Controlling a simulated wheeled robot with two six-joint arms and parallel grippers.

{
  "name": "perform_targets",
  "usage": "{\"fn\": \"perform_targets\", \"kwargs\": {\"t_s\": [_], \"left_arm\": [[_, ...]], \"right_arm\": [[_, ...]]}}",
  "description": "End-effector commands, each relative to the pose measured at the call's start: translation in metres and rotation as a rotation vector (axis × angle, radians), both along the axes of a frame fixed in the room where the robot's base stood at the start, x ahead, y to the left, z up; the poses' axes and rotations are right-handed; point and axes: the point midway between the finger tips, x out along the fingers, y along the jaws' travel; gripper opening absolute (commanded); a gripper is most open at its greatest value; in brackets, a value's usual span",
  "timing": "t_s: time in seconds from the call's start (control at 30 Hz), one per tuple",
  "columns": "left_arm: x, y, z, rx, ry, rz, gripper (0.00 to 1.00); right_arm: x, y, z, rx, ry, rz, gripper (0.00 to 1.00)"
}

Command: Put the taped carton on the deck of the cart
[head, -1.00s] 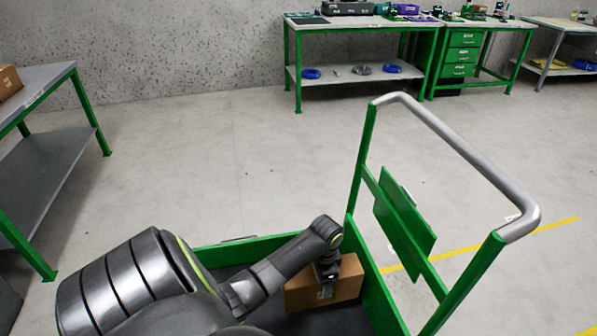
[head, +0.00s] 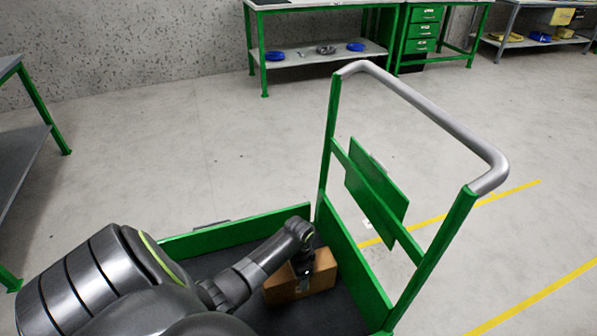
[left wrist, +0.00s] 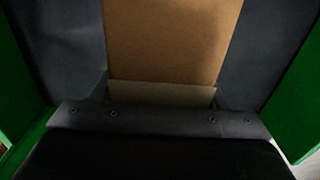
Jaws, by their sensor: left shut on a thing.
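The brown taped carton (head: 318,275) is inside the green-sided cart, low over or on its dark deck (head: 345,312), near the handle end. I cannot tell whether its underside touches the deck. My left gripper (head: 303,284) reaches down onto the carton and is shut on it. In the left wrist view the carton (left wrist: 172,40) fills the upper middle, with a paler strip near the gripper and dark deck on both sides. The fingertips are mostly hidden. My right gripper is not in view.
The cart's green end panel (head: 352,262) and grey handle (head: 425,110) rise right of the carton. A green side wall (head: 235,235) runs behind it. Open floor lies between.

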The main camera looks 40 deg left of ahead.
Motion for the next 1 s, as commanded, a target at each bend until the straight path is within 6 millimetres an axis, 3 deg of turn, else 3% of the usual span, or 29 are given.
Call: {"fn": "perform_targets", "kwargs": {"t_s": [0.47, 0.5, 0.63, 1.0], "left_arm": [[0.0012, 0.0001, -0.0055, 0.001, -0.002, -0.001, 0.18], [0.0003, 0.0, -0.0057, 0.001, 0.0, -0.001, 0.72], [0.0003, 0.0001, -0.0056, 0.001, 0.0, -0.001, 0.89], [0.0005, 0.0004, -0.0013, 0.001, -0.002, 0.0, 0.89]], "right_arm": [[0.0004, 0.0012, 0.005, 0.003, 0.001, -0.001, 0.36], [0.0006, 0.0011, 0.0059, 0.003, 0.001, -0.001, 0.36], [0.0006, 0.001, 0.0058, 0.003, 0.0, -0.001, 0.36], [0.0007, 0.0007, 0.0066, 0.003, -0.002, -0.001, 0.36]]}}
